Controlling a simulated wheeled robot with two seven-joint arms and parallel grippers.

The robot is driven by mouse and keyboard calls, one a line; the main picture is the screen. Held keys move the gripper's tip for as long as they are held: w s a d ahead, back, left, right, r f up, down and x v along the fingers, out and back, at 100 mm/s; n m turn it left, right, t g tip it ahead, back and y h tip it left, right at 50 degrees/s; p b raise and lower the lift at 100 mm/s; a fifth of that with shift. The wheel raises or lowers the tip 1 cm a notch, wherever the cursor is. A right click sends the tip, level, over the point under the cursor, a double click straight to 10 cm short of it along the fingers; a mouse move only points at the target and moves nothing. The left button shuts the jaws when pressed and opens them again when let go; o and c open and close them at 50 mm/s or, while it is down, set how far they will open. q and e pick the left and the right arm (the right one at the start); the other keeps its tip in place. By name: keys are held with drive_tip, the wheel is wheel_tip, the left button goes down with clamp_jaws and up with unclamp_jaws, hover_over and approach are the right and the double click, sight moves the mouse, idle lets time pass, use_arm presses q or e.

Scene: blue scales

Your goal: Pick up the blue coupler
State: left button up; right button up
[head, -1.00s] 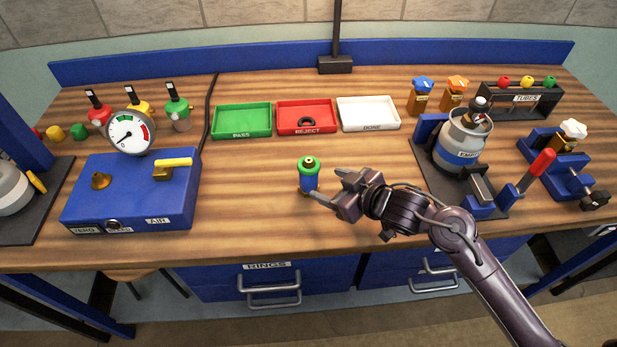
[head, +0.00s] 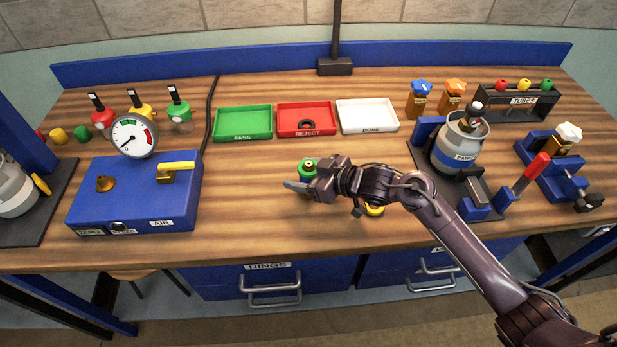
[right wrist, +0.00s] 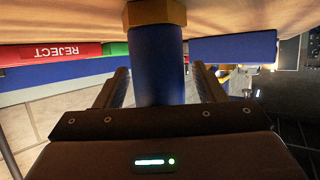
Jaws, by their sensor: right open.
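The blue coupler (head: 308,164) stands upright on the wooden bench, with a green ring and a brass tip at its top. In the head view my right gripper (head: 302,187) covers most of its blue body. In the right wrist view, which is upside down, the blue body (right wrist: 158,65) and a brass hex end stand between the two dark fingers of my right gripper (right wrist: 160,85). The fingers are apart, with a gap visible on each side of the coupler. My left gripper is not in view.
Behind the coupler are the green PASS tray (head: 243,136), red REJECT tray (head: 307,132) and white DONE tray (head: 368,128). A blue gauge box (head: 130,205) stands left. A cylinder in a clamp stand (head: 459,145) is right. A yellow piece (head: 374,210) lies under my right arm.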

drive_tip(key=c, duration=1.2)
drive_tip(key=shift+r, duration=0.1)
